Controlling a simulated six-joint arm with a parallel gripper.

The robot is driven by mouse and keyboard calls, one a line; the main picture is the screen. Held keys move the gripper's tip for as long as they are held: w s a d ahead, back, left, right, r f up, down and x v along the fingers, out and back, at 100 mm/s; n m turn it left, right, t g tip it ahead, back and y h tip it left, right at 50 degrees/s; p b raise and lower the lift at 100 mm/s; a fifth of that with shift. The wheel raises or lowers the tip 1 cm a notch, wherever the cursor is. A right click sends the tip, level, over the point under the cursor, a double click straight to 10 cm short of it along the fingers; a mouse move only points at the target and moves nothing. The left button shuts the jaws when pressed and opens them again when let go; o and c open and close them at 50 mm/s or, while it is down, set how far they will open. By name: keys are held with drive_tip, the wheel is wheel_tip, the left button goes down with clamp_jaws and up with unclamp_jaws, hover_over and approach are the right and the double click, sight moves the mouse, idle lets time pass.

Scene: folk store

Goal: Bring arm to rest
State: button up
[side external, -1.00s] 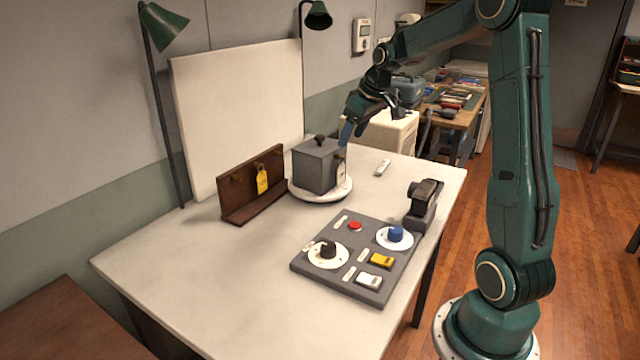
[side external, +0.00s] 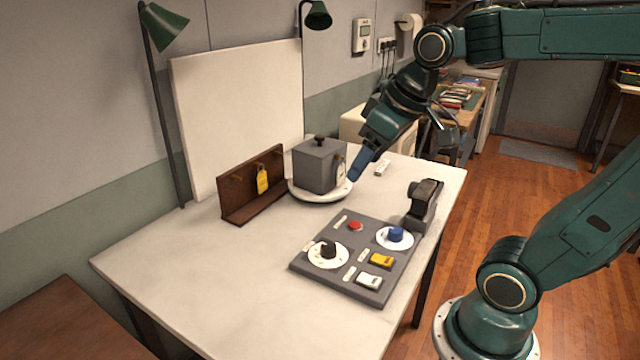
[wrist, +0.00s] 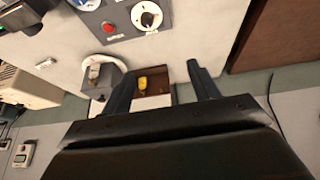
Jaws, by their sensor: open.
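My gripper (side external: 362,168) is over the back right of the white table (side external: 180,270), just right of the grey box, its bluish fingertips pointing down and left. In the wrist view the two dark fingers of my gripper (wrist: 161,82) stand wide apart with nothing held between them. The grey box (side external: 314,168) with a dark knob on its lid sits on a round white plate (side external: 318,196). A fingertip overlaps the plate's right edge in the side view; I cannot tell whether they touch. My forearm is bent at a raised elbow.
A dark control panel (side external: 336,281) with dials, a red button and switches lies at the front right. A brown rack (side external: 236,198) with a yellow tag (side external: 262,181) stands left of the box. A black device (side external: 424,203) stands at the right edge. The table's front left is clear.

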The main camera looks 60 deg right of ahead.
drive_tip(key=s+a+f, duration=0.2)
drive_tip(key=s+a, duration=0.1)
drive_tip(key=s, duration=0.4)
drive_tip(key=shift+s+a+f, duration=0.15)
drive_tip(key=shift+s+a, duration=0.05)
drive_tip(key=shift+s, duration=0.05)
